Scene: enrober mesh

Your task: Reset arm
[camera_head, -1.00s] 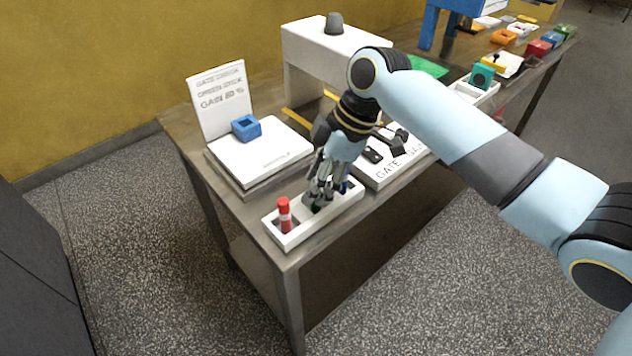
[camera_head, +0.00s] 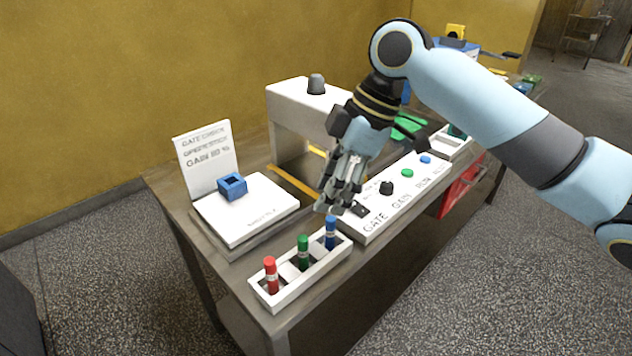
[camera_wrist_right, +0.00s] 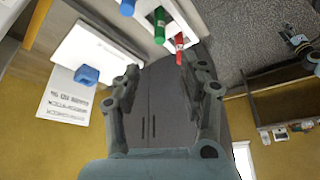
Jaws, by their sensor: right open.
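My right gripper (camera_head: 338,197) is in the head view, above the table and just behind the white marker rack (camera_head: 327,268). It is open; in the right wrist view its fingers (camera_wrist_right: 160,85) stand apart with nothing between them. Red (camera_head: 270,274), green (camera_head: 303,252) and blue (camera_head: 330,233) markers stand upright in the rack, apart from the fingers. In the wrist view, the red marker (camera_wrist_right: 180,48), green marker (camera_wrist_right: 159,25) and blue marker (camera_wrist_right: 127,7) show near the top. My left gripper is not in view.
A white control panel (camera_head: 425,180) with knobs and buttons lies beside the gripper. A white platform (camera_head: 245,222) bears a blue block (camera_head: 232,186), with a sign (camera_head: 205,150) behind. A white arch-shaped machine (camera_head: 300,100) stands at the back. Floor is clear in front of the table.

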